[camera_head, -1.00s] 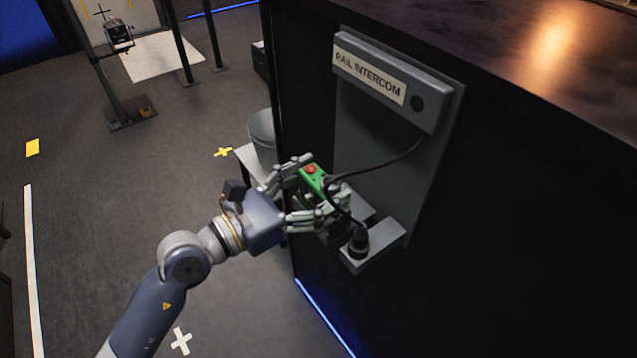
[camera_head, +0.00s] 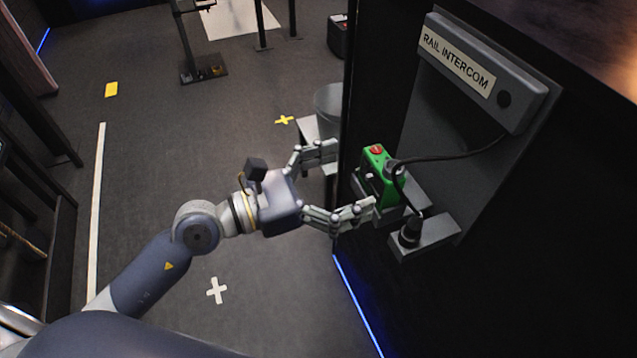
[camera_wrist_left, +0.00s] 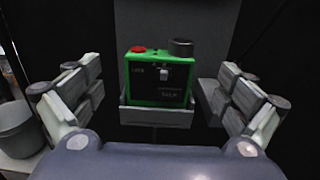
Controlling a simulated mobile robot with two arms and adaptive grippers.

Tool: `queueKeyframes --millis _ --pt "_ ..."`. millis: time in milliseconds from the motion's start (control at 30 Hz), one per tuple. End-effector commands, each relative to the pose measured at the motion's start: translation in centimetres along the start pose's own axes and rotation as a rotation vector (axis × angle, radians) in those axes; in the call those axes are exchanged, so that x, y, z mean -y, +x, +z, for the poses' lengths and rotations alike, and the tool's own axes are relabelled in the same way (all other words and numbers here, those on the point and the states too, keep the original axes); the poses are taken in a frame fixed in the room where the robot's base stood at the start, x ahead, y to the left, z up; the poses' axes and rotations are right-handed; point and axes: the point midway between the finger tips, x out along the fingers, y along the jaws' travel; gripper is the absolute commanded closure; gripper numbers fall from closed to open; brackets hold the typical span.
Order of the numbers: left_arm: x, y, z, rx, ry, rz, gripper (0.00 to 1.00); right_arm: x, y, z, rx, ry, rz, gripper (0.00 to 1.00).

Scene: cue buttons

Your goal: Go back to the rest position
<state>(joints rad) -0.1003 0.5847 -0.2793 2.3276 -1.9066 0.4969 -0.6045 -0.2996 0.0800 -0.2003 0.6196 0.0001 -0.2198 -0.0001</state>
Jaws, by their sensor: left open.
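My left gripper (camera_head: 345,182) is open and empty. Its fingers are spread apart in front of the rail intercom panel. A green box with a red button on top (camera_head: 381,178) sits on the small grey holder at the panel, just beyond the fingertips. In the left wrist view the green box (camera_wrist_left: 160,82) stands upright on its grey ledge (camera_wrist_left: 156,115), centred between the open fingers (camera_wrist_left: 155,100) and apart from them. A dark cable runs from the box's top. My right gripper is not in view.
The grey intercom panel (camera_head: 450,140) with its label is fixed to a dark wall at the right. A black knob-like part (camera_head: 410,232) stands on a second grey ledge. A grey bucket (camera_head: 328,103) rests on a white stand behind the gripper.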

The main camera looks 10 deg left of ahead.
Motion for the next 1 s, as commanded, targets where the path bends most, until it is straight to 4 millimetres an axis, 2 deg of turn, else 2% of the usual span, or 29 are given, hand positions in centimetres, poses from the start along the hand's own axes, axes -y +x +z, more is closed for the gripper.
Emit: queueKeyframes --millis 100,300,500,767,867,967,1000 --pt "0.1 -2.4 -0.2 -0.007 0.000 -0.001 0.03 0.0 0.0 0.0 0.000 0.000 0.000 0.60" --pt "0.0 -4.7 -0.1 -0.001 -0.002 -0.001 0.03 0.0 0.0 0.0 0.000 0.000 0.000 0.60" --pt "0.0 -5.7 0.0 0.001 -0.001 0.001 0.03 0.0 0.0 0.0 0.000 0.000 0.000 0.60" --pt "-0.3 -5.8 -0.2 0.002 -0.014 0.007 0.03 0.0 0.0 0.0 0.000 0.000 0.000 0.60" --pt "-2.1 -5.8 -1.6 0.005 -0.111 0.049 0.03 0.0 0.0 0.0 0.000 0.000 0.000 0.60" --pt "-5.9 -6.2 -5.0 0.018 -0.326 0.145 0.03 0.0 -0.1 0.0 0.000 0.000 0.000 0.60" --pt "-7.8 -6.5 -7.0 0.028 -0.440 0.198 0.03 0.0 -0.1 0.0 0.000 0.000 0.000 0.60"
